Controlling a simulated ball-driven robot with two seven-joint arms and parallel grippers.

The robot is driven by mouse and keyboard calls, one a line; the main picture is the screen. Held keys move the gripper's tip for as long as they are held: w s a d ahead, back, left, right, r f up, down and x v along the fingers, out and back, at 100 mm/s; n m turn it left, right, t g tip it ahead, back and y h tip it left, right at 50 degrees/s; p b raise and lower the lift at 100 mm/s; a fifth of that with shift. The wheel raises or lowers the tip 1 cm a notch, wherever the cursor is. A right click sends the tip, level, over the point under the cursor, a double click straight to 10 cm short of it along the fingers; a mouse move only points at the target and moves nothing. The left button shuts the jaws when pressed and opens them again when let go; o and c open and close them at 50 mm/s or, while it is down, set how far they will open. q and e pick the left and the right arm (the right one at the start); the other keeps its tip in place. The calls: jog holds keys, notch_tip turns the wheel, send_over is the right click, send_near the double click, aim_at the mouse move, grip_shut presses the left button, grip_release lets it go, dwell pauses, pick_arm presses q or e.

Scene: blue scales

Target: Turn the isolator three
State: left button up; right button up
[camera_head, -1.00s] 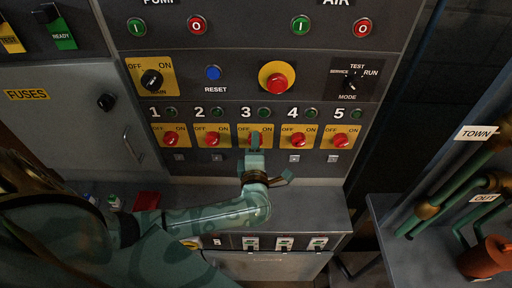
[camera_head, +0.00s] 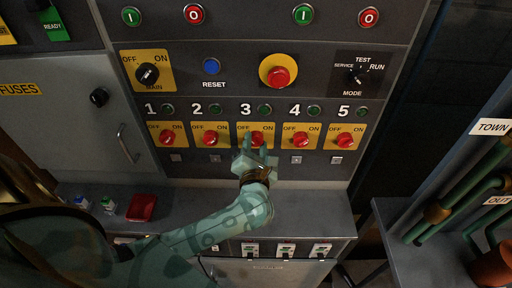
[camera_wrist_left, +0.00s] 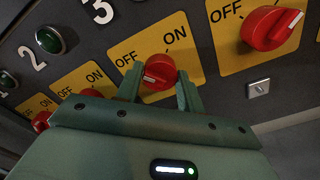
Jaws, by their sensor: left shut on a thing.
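Isolator three's red knob (camera_head: 257,137) sits on a yellow OFF/ON plate, in the middle of a row of numbered isolators. My left gripper (camera_head: 256,147) reaches up to it from below, its fingers on either side of the knob. The left wrist view shows the same knob (camera_wrist_left: 160,69) held between the two fingers (camera_wrist_left: 160,82), with the OFF and ON labels visible above it. The knob's white mark lies at its left, on the OFF side. The fingers hide parts of the plate. My right gripper is not in view.
Isolator two (camera_head: 211,138) and isolator four (camera_head: 300,139) flank the knob closely. Above are a blue reset button (camera_head: 211,66) and a red mushroom button (camera_head: 279,76) on a yellow disc. A grey ledge (camera_head: 310,210) lies below; a red object (camera_head: 142,207) rests on its left part.

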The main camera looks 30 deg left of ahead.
pick_arm(q)
jog(key=shift+d+f+n, duration=0.1)
jog(key=shift+f+n, duration=0.1)
jog(key=shift+n, duration=0.5)
jog(key=o, duration=0.8)
jog(key=shift+c, duration=0.2)
jog(key=shift+o, duration=1.1)
jog(key=shift+r, duration=0.15)
jog(key=b+v, duration=0.1)
jog(key=v, duration=1.5)
jog(key=shift+s+d, duration=0.15)
